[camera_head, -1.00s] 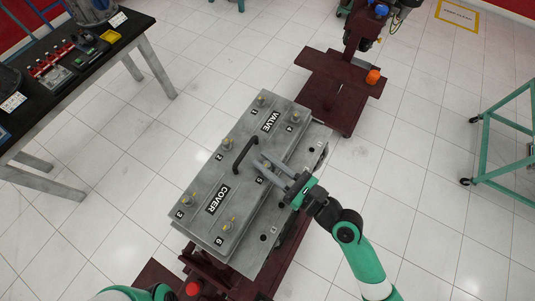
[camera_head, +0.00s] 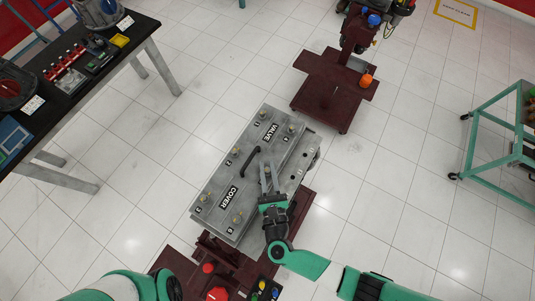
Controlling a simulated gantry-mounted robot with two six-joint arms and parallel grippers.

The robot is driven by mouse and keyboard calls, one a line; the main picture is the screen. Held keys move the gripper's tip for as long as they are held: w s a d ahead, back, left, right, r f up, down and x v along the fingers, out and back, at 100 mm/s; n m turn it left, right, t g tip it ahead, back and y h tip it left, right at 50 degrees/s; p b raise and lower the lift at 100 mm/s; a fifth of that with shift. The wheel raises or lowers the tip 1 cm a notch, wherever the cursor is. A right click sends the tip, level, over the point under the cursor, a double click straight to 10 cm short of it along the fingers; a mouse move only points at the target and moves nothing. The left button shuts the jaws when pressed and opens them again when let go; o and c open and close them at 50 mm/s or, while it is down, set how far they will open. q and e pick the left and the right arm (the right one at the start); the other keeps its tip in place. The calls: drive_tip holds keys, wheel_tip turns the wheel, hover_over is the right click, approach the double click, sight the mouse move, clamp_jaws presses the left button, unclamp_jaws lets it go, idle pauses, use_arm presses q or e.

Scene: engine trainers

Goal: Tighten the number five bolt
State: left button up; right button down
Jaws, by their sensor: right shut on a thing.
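The grey valve cover (camera_head: 228,220) lies on the engine trainer, with numbered bolts along both edges and a dark handle (camera_head: 251,161) in the middle. My right gripper (camera_head: 266,160) reaches over the cover from below, with its long grey fingers at the number five bolt's place, right of the handle. It is shut on the number five bolt, which the fingers hide. The number four bolt (camera_head: 291,129) and number six bolt (camera_head: 237,217) stand clear on the same side. My left arm shows at the bottom left, but its gripper is out of view.
A dark red stand (camera_head: 335,100) is beyond the cover. A black-topped bench (camera_head: 120,50) with equipment is at the left. A green cart (camera_head: 500,150) is at the right. Red buttons (camera_head: 208,267) are below the cover. Open tiled floor lies between.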

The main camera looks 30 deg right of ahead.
drive_tip(key=shift+r+m+h, duration=0.1)
drive_tip(key=shift+m+h, duration=0.3)
drive_tip(key=shift+h, duration=0.2)
drive_tip(key=c, duration=0.7)
unclamp_jaws()
drive_tip(key=shift+c, duration=0.2)
drive_tip(key=shift+s+b, duration=0.1)
drive_tip(key=shift+b, duration=0.2)
drive_tip(key=b+v, duration=0.2)
drive_tip(key=v, duration=0.9)
drive_tip(key=shift+s+a, duration=0.15)
drive_tip(key=shift+a, duration=0.05)
drive_tip(key=shift+r, duration=0.1)
